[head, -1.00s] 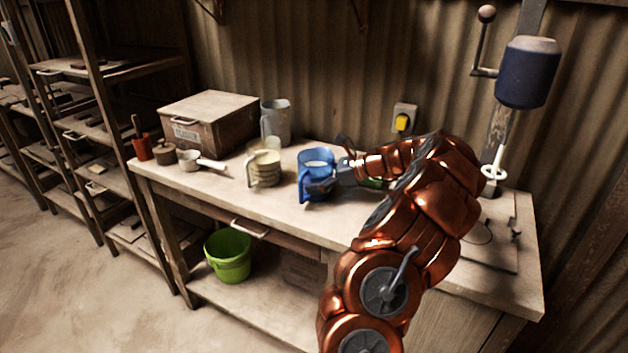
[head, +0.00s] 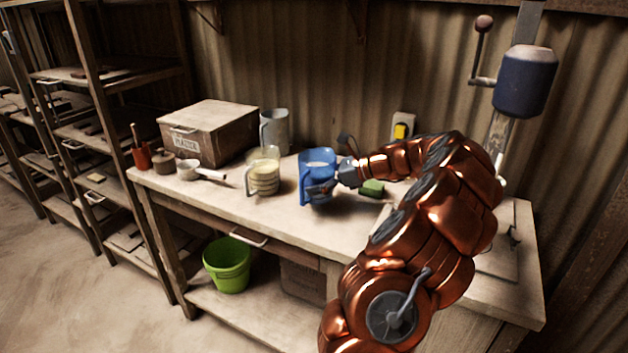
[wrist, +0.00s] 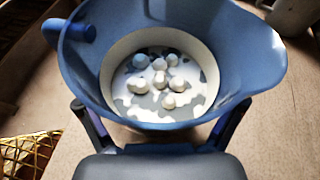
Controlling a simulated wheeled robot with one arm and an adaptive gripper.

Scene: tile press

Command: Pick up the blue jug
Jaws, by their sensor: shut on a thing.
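The blue jug (head: 317,164) is upright at the workbench, right of the striped jug, in the head view. My gripper (head: 322,187) is shut on its near right side. In the wrist view the blue jug (wrist: 250,50) fills the upper middle, with a pale content and several white lumps in it. The gripper's fingers (wrist: 160,125) lie on both sides of the jug's lower part. I cannot tell whether the jug's base touches the bench.
A green block (head: 372,188) lies right of the blue jug. A blue-headed press (head: 525,80) stands at the right.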

